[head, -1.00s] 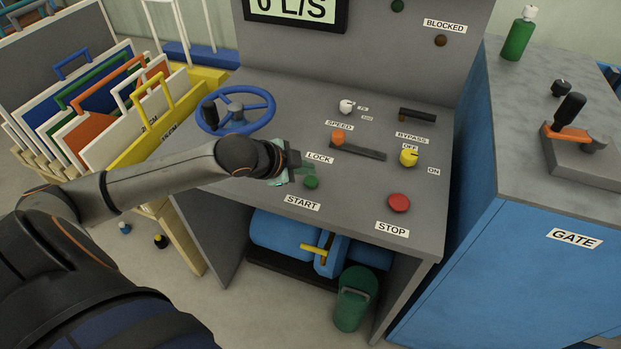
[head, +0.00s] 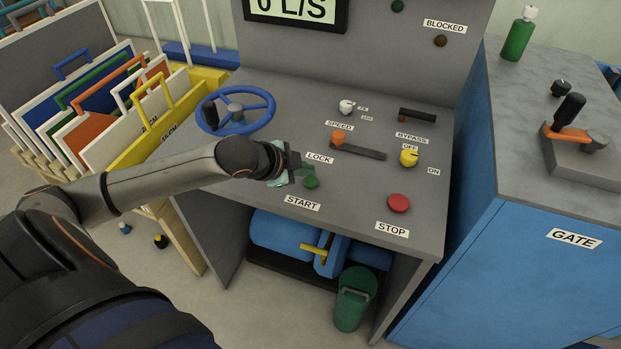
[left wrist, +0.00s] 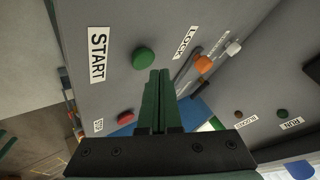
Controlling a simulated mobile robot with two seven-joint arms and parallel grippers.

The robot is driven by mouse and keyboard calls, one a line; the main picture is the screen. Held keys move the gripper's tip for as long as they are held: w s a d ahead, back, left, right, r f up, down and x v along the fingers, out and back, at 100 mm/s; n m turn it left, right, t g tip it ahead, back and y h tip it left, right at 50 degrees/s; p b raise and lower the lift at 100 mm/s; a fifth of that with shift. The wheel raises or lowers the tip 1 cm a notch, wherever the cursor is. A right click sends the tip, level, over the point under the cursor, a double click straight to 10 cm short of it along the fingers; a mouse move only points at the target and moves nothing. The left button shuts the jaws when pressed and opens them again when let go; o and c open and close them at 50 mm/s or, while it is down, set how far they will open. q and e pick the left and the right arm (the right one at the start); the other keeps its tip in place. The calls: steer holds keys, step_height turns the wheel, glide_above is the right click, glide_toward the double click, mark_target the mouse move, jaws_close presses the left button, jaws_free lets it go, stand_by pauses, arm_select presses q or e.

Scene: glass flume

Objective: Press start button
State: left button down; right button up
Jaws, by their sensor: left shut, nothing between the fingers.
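The green start button (head: 311,182) sits on the grey sloped console, just above the START label (head: 302,203). It also shows in the left wrist view (left wrist: 143,58), beside the fingertips. My left gripper (head: 303,169) is shut and empty, right at the upper left of the button in the head view. In the left wrist view its two green fingers (left wrist: 159,78) lie together, and their tips look close to the button. I cannot tell whether they touch it. My right gripper is not in view.
The red stop button (head: 399,203), yellow knob (head: 408,158), orange lever (head: 339,139) and white speed knob (head: 346,106) share the console. A blue handwheel (head: 236,111) stands at its left. The display (head: 296,10) reads 0 L/S. A blue gate cabinet (head: 490,262) stands at right.

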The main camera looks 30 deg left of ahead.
mark_target(306, 182)
arm_select(q)
steer(key=shift+f, duration=0.35)
steer(key=shift+f, duration=0.55)
stand_by(0.5)
steer(key=shift+r+p, duration=1.05)
steer(key=shift+p, duration=0.2)
step_height(306, 182, up, 2)
steer(key=shift+r+p, duration=0.1)
steer(key=shift+p, duration=0.75)
step_height(306, 182, up, 4)
steer(key=shift+f, duration=0.1)
